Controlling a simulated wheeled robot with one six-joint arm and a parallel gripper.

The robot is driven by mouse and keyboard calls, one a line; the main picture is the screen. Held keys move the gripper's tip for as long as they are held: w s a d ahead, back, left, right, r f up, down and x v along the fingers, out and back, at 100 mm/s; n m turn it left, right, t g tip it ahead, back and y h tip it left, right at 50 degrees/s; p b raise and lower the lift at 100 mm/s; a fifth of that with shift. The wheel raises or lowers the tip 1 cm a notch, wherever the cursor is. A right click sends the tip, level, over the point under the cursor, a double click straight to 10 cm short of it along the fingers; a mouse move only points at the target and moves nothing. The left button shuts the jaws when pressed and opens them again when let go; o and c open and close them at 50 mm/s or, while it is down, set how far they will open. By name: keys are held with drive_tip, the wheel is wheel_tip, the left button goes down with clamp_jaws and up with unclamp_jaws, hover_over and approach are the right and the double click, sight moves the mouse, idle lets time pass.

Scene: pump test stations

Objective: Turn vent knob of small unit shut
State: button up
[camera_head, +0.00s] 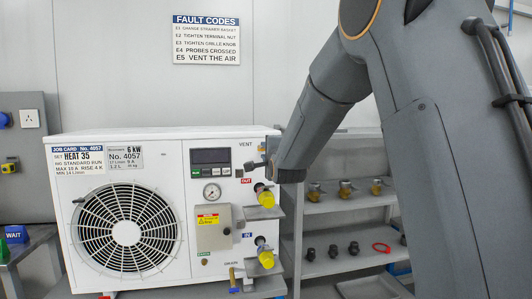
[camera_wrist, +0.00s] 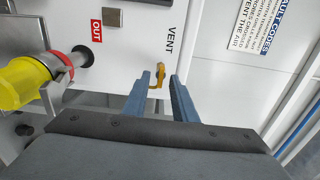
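The small unit (camera_head: 165,150) is a white box with a round fan grille, standing on a bench in the head view. Its vent knob (camera_wrist: 157,76) is a small yellow-orange hooked piece beside the VENT label in the wrist view. My gripper (camera_wrist: 160,78) has two blue-grey fingers pointing at the panel, one on each side of the knob, with gaps visible. The fingers look open and hold nothing. In the head view my gripper (camera_head: 257,165) is at the unit's upper right, below the VENT label, and hides the knob.
A yellow-capped OUT port (camera_head: 265,196) sits just below my gripper, and a yellow-capped IN port (camera_head: 265,258) lower down. The cap also shows at left in the wrist view (camera_wrist: 24,84). A shelf (camera_head: 337,203) with several fittings stands at right.

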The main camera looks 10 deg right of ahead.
drive_tip(key=s+b, duration=0.1)
drive_tip(key=s, duration=0.7)
drive_tip(key=shift+b, duration=0.35)
drive_tip(key=shift+w, duration=0.1)
